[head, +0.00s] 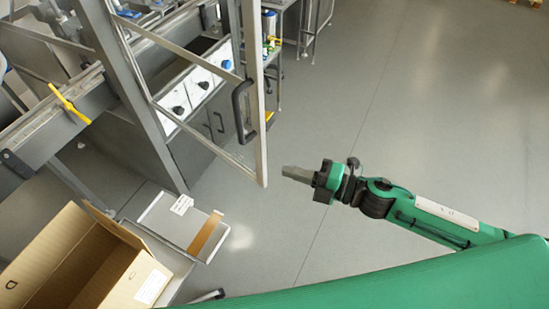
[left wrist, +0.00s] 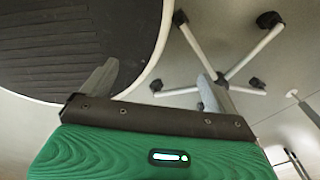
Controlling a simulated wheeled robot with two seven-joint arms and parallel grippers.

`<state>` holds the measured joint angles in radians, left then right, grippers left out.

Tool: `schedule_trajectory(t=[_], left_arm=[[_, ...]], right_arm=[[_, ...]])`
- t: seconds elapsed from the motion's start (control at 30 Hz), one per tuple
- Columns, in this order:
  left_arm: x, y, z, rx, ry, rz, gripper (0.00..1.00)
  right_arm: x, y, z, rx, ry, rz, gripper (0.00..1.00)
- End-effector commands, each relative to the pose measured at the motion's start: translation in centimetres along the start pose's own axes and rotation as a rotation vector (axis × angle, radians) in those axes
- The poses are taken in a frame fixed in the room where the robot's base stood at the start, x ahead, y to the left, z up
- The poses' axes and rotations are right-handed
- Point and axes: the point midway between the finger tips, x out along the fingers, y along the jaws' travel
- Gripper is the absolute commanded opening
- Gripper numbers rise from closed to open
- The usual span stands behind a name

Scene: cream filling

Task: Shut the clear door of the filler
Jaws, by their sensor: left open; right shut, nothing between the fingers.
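The clear door (head: 262,120) of the filler hangs open in the head view, a metal frame around a see-through pane with a black handle (head: 243,111). The filler (head: 140,90) is the steel machine at the upper left. My right gripper (head: 286,172) is shut and empty, just right of the door's lower corner; a small gap seems to lie between them. My left gripper (left wrist: 160,85) shows only in the left wrist view, open with nothing between its fingers. The door is not in that view.
An open cardboard box (head: 85,265) stands at the lower left, beside a grey panel (head: 170,222) with a brown strip. A yellow-handled lever (head: 68,103) sits on the machine's rail. The floor to the right is clear. The left wrist view shows a wheeled chair base (left wrist: 232,70).

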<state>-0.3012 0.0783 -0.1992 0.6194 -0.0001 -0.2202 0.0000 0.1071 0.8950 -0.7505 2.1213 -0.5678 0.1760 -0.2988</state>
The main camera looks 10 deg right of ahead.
Motion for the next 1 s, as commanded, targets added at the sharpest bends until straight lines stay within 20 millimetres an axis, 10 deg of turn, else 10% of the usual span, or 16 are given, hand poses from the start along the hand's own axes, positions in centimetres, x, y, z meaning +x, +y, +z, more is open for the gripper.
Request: schedule_trajectory(t=[0.77,1.0], left_arm=[[-5.2,-0.1,-0.8,0.001,0.004,0.0,0.92],[-6.1,-0.3,-0.8,0.002,0.003,-0.002,0.92]], right_arm=[[10.3,1.1,-0.8,-0.013,0.017,0.006,0.0],[8.9,0.8,2.5,-0.013,0.014,0.004,0.0]])
